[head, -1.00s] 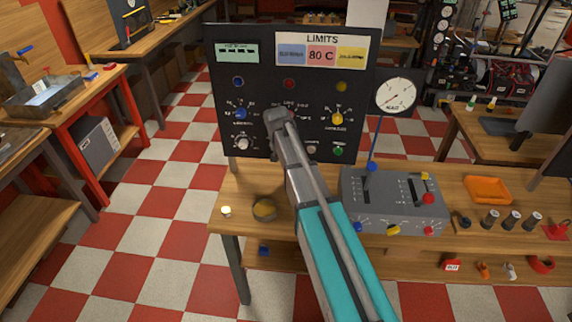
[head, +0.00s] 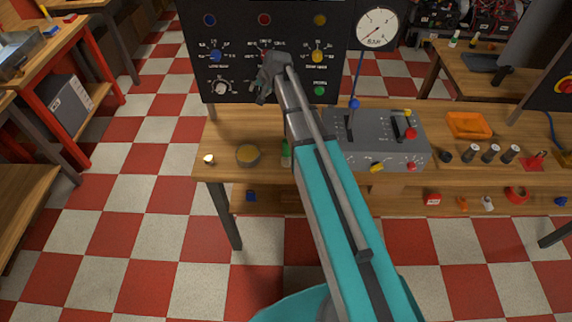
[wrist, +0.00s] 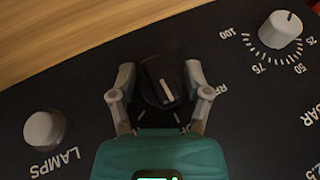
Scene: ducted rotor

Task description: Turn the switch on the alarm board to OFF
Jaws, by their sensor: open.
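The black alarm board (head: 235,35) stands upright at the back of the workbench, with rows of knobs and coloured lamps. My gripper (head: 262,97) is at the board's lower middle and hides part of it in the head view. In the wrist view, my gripper (wrist: 159,70) is open, with one finger on each side of a black switch knob (wrist: 158,80) that has a white pointer line. Whether the fingers touch the knob cannot be told. The switch's position labels are hidden or unreadable.
In the wrist view a pale LAMPS button (wrist: 43,129) and a white scaled knob (wrist: 280,28) flank the switch. A pressure gauge (head: 377,27), a grey control box (head: 380,150) and an orange tray (head: 470,125) are at the right.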

